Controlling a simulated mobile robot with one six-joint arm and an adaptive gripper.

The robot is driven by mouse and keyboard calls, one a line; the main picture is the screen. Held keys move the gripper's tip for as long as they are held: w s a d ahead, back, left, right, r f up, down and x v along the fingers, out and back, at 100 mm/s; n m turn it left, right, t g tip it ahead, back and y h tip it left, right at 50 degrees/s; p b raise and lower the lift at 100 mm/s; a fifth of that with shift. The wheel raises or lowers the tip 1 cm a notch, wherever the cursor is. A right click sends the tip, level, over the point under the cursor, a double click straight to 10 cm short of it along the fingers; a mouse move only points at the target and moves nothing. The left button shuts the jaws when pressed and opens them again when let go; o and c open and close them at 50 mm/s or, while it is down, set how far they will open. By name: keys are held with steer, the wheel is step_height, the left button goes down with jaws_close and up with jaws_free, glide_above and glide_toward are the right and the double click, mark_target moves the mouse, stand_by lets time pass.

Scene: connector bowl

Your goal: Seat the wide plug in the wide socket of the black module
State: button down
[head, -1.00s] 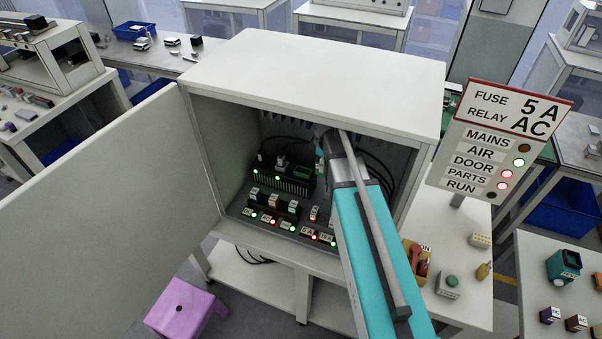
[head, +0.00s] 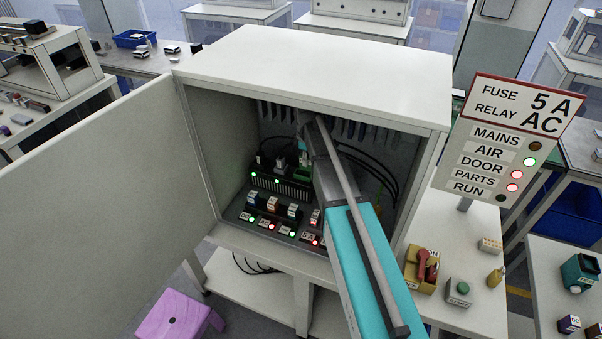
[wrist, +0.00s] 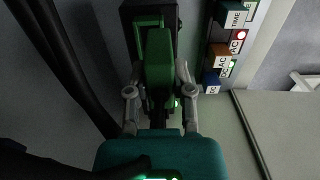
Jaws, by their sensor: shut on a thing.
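The black module (head: 280,186) stands inside the open cabinet in the head view, with dark plugs and cables along its top and a green part (head: 304,174) at its right end. In the wrist view, my gripper (wrist: 158,85) has its two grey fingers closed on either side of a green plug (wrist: 158,62), the wide plug by its look. Beyond the plug is a dark body with a green-edged opening (wrist: 147,22), apparently the module's socket. The plug overlaps it in this view, so I cannot tell whether it is inserted. My arm hides part of the cabinet's right interior.
A row of small coloured blocks (head: 272,204) with lit lamps stands in front of the module. Black cables (head: 375,160) hang on the cabinet's right. The cabinet door (head: 110,190) is open at left. The sign (head: 507,135) shows DOOR and PARTS red, AIR green.

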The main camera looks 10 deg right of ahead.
steer(key=shift+w+a+f+b, duration=0.2)
steer(key=shift+w+f+b, duration=0.5)
steer(key=shift+f, duration=0.25)
steer(key=shift+w+a+f+b, duration=0.1)
steer(key=shift+w+f+b, duration=0.4)
steer(key=shift+f+b, duration=1.45)
steer(key=shift+f, duration=0.05)
steer(key=shift+f, duration=0.15)
steer(key=c, duration=0.5)
jaws_free()
steer(key=shift+r, duration=0.2)
step_height(320, 180, up, 12)
steer(key=p, duration=1.2)
